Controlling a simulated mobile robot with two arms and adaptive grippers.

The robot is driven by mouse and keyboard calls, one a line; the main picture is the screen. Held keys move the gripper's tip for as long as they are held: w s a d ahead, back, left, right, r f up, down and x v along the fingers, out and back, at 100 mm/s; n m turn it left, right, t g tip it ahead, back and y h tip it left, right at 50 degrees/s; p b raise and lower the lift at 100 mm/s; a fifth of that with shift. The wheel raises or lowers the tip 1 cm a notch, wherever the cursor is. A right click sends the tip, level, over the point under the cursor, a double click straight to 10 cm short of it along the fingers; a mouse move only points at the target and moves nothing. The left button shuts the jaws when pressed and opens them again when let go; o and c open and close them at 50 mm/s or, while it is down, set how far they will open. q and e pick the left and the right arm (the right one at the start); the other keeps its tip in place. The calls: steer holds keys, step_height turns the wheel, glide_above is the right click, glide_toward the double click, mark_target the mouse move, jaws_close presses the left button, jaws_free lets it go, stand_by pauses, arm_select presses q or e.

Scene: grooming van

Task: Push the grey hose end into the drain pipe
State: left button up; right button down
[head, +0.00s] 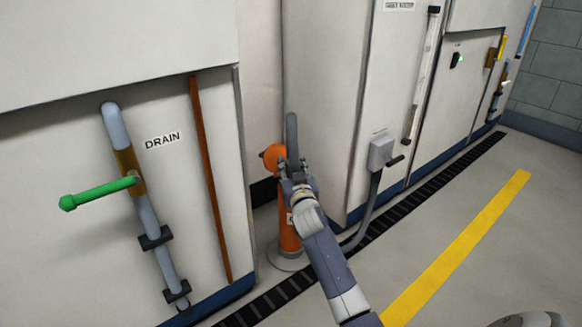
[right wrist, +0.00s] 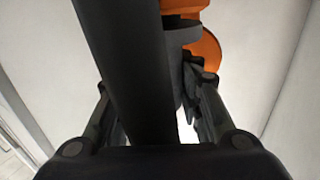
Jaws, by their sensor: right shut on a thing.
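The drain pipe (head: 117,128) is a grey pipe on the left white panel beside the word DRAIN. It has an ochre collar and a green lever (head: 97,193), and black clamps lower down. My right gripper (head: 293,166) is shut on the grey hose (head: 291,132) at the orange post, well to the right of the pipe. The hose's rounded upper part stands up above the fingers. In the right wrist view the dark hose (right wrist: 122,60) runs between the fingers, and its end is out of view. My left gripper is not in view.
The orange post (head: 288,232) stands on a round grey base by the gap between the cabinets. A grey box (head: 381,152) on the right cabinet has a cable running down. A black floor grating (head: 408,208) and a yellow stripe (head: 460,245) cross the clear floor.

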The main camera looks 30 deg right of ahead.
steer(key=shift+f, duration=0.25)
stand_by(0.6)
steer(key=shift+f+b, duration=0.35)
steer(key=shift+b, duration=0.15)
steer(key=c, duration=1.2)
jaws_free()
steer(key=shift+o, duration=0.7)
steer(key=shift+f, duration=0.1)
step_height(320, 180, up, 10)
steer(key=shift+r, duration=0.1)
